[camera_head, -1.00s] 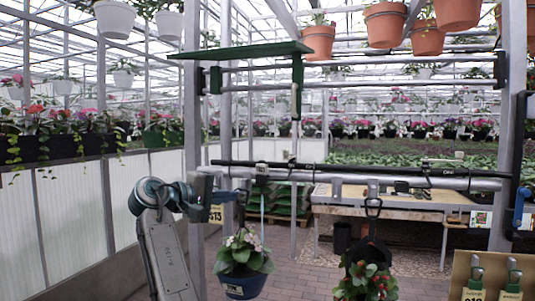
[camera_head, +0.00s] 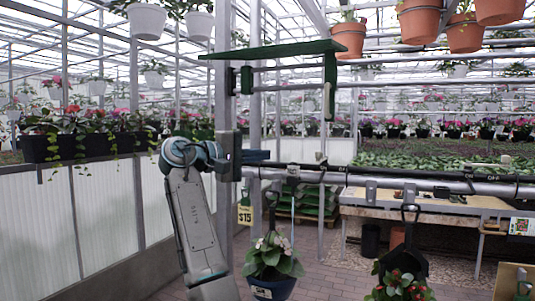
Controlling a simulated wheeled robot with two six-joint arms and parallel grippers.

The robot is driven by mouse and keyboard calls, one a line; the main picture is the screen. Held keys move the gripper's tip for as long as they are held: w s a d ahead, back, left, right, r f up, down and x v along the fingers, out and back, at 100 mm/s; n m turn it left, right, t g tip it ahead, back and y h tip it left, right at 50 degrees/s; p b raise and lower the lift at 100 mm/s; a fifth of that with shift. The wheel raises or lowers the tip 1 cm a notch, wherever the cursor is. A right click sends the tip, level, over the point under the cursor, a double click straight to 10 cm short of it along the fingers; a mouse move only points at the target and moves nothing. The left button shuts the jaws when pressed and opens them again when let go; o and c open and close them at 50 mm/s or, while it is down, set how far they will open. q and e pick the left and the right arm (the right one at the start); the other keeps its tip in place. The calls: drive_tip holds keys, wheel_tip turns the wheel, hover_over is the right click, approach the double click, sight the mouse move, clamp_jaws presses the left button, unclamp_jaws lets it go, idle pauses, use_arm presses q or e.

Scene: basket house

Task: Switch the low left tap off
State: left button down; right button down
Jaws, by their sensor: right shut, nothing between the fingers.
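A tap (camera_head: 522,284) with a green body shows at the lower right edge, on a tan board (camera_head: 506,281). It is partly cut off by the frame, and its open or closed position is too small to tell.
A grey rail (camera_head: 385,180) crosses the view, with a white-flowered pot (camera_head: 274,288) and a red-flowered plant (camera_head: 398,288) hanging below. A green-topped metal frame (camera_head: 275,50) stands above. A wooden bench (camera_head: 400,212) stands behind. The brick floor shows free room between.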

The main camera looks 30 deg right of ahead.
drive_tip(key=s+d+p, duration=0.2)
drive_tip(key=d+p, duration=0.1)
drive_tip(key=d, duration=0.8)
drive_tip(key=shift+f+p, duration=0.2)
drive_tip(key=shift+p, duration=0.15)
